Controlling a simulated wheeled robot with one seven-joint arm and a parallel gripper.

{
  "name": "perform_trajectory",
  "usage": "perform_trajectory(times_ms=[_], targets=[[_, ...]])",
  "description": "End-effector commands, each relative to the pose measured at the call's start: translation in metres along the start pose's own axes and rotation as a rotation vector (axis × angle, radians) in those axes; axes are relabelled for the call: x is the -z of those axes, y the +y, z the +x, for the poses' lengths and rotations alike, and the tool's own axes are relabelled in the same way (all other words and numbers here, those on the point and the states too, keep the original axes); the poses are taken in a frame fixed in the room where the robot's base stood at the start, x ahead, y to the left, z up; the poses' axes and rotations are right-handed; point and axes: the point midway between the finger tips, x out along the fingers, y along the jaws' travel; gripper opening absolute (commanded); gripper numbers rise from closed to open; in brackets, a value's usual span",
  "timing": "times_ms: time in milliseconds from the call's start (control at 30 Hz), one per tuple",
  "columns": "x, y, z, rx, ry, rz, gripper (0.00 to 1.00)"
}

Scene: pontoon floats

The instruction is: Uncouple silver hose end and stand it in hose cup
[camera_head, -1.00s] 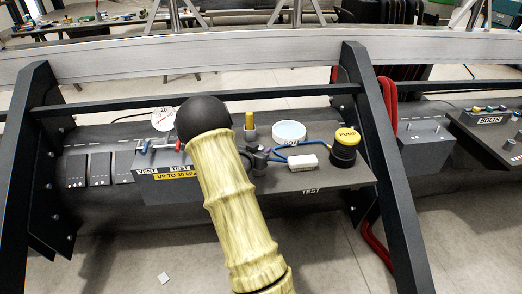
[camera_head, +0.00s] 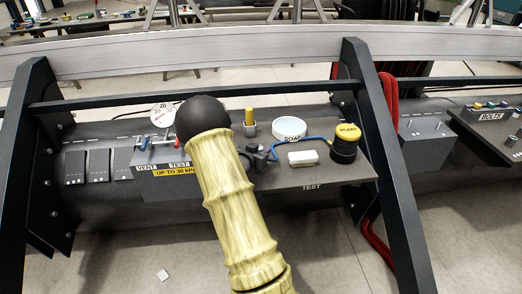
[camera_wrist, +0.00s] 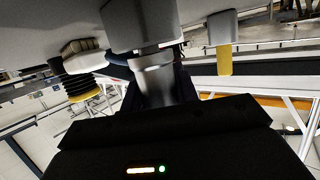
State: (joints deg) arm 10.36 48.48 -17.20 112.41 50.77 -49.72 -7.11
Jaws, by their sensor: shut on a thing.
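The silver hose end (camera_wrist: 153,72) shows in the wrist view between the dark fingers of my gripper (camera_wrist: 165,92). The gripper is shut on it. In the head view my gripper (camera_head: 257,156) is a dark shape over the shelf, partly hidden behind my yellow-green arm. A blue hose (camera_head: 312,139) runs from there towards the black pump (camera_head: 344,148) with a yellow top. I cannot identify the hose cup with certainty.
A valve box (camera_head: 165,183) with gauge (camera_head: 163,115) is left. Dark slanted frame posts (camera_head: 385,150) flank the shelf.

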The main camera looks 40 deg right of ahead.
Motion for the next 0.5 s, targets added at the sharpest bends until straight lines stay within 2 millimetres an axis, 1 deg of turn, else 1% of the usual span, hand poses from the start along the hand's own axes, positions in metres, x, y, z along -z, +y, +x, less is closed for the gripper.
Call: perform_trajectory(times_ms=[233,267,300,367,400,500], targets=[[-0.0051,-0.0001,0.0017,0.0,0.001,0.0,0.05],[-0.0049,-0.0001,0.0017,0.0,0.001,0.0,0.32],[-0.0043,-0.0001,0.0015,0.0,0.001,0.0,0.4],[-0.0043,-0.0001,0.0015,0.0,0.001,0.0,0.51],[-0.0043,-0.0001,0.0015,0.0,0.001,0.0,0.55],[-0.0044,-0.0001,0.0015,0.0,0.001,0.0,0.55]])
